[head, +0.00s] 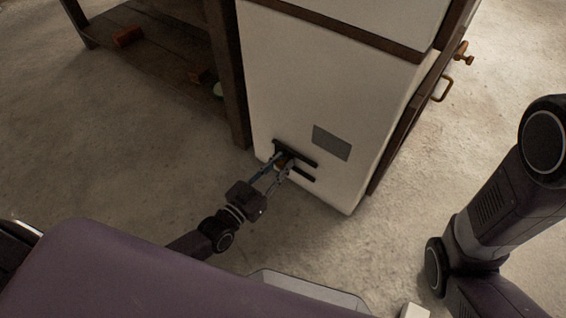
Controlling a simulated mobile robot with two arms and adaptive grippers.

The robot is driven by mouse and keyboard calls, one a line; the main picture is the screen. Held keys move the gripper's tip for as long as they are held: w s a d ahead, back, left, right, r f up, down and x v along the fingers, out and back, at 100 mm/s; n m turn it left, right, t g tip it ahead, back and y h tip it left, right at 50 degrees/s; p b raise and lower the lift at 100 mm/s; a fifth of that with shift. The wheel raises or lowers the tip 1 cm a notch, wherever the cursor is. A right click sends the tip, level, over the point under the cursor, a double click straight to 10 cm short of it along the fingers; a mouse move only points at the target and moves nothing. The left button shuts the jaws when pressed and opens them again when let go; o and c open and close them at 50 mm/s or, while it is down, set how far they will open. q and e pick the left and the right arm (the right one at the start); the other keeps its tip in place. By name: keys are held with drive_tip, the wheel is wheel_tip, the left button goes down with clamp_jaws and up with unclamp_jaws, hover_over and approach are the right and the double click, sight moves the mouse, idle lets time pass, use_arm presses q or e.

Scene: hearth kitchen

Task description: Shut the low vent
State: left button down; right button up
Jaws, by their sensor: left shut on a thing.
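The low vent (306,177) is a set of dark slots and a small dark frame near the bottom of a white stove-like block. My left gripper (283,161) reaches up to it from the lower left. Its fingers are shut on a small brownish knob (285,158) at the left end of the vent. The fingers cover part of the vent, so how far it is open I cannot tell. My right arm shows at the right edge, but its gripper is not in view.
A grey plate (332,142) sits on the white block above the vent. A dark wooden table (165,45) with a low shelf stands at the left, a reddish block (127,37) on it. The floor in front is clear.

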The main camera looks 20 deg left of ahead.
use_arm(q)
drive_tip(key=c, duration=1.7)
unclamp_jaws()
drive_tip(key=shift+a, duration=0.35)
drive_tip(key=shift+c, duration=0.2)
drive_tip(key=shift+s, duration=0.2)
drive_tip(key=v, duration=1.1)
drive_tip(key=shift+s, duration=0.25)
drive_tip(key=shift+a, duration=0.1)
